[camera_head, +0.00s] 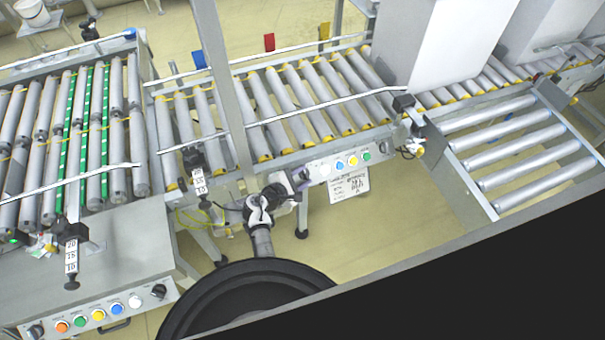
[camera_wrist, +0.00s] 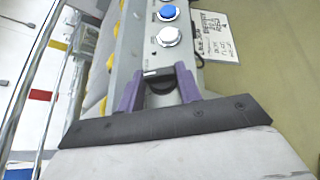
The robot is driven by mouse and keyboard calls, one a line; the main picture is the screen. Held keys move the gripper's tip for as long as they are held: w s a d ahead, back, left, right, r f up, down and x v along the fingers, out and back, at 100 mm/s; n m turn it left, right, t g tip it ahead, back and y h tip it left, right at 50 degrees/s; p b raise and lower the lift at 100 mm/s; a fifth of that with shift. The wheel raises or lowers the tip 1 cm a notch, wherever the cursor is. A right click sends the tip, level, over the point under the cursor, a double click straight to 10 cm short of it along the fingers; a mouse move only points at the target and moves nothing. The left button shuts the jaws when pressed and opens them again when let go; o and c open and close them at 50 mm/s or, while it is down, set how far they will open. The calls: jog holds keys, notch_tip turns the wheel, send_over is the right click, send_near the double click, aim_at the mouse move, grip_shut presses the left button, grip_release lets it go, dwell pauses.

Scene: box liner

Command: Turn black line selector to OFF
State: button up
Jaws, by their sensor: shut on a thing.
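The black line selector (camera_wrist: 160,86) is a small dark knob at the near end of a grey control panel in the wrist view. My gripper (camera_wrist: 158,78) has purple fingers, one on each side of the knob, and is shut on it. The knob's marking and label cannot be read. In the head view my gripper (camera_head: 302,180) is at the left end of the panel (camera_head: 318,168) on the middle conveyor's front rail, and the knob is hidden there.
Another panel with a black selector (camera_head: 159,291) is at lower left. Roller conveyors (camera_head: 300,95) run behind. A grey upright post (camera_head: 228,90) stands left of my gripper.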

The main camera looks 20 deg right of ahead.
jog(key=shift+w+r+m+g, duration=0.1)
jog(key=shift+r+m+g, duration=0.1)
jog(key=shift+m+g, duration=0.3)
jog(key=shift+d+p, duration=0.1)
jog(key=shift+p, duration=0.2)
jog(key=o, duration=1)
jog(key=shift+f, duration=0.1)
